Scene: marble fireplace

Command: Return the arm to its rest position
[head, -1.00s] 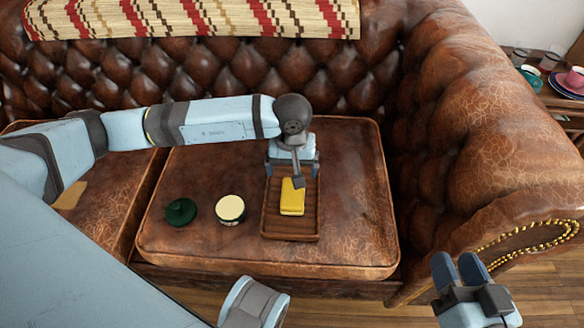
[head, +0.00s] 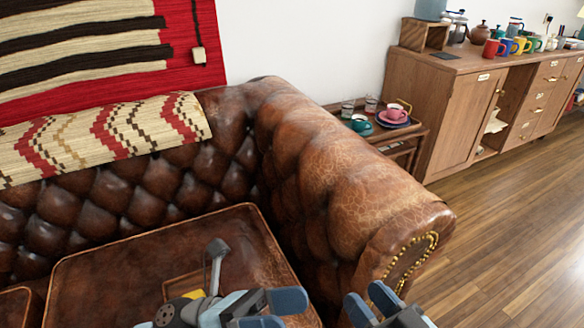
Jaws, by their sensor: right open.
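My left gripper (head: 272,310) is at the bottom centre of the head view, with its two blue fingers apart and nothing seen between them. It is in front of the seat cushion of the brown leather sofa (head: 130,270). My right gripper (head: 373,305) is at the bottom edge, right of the left one, open and empty. Its lower part is cut off by the frame. Behind the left gripper, part of a wooden tray (head: 171,288) and a bit of a yellow object (head: 194,294) show on the cushion. The rest of both is hidden.
The sofa's rolled armrest (head: 335,180) rises behind the grippers. A small side table (head: 408,139) with a pink cup (head: 396,112) and a teal cup (head: 361,124) stands beyond it. A wooden cabinet (head: 460,115) with mugs is farther back. The floor at right is clear.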

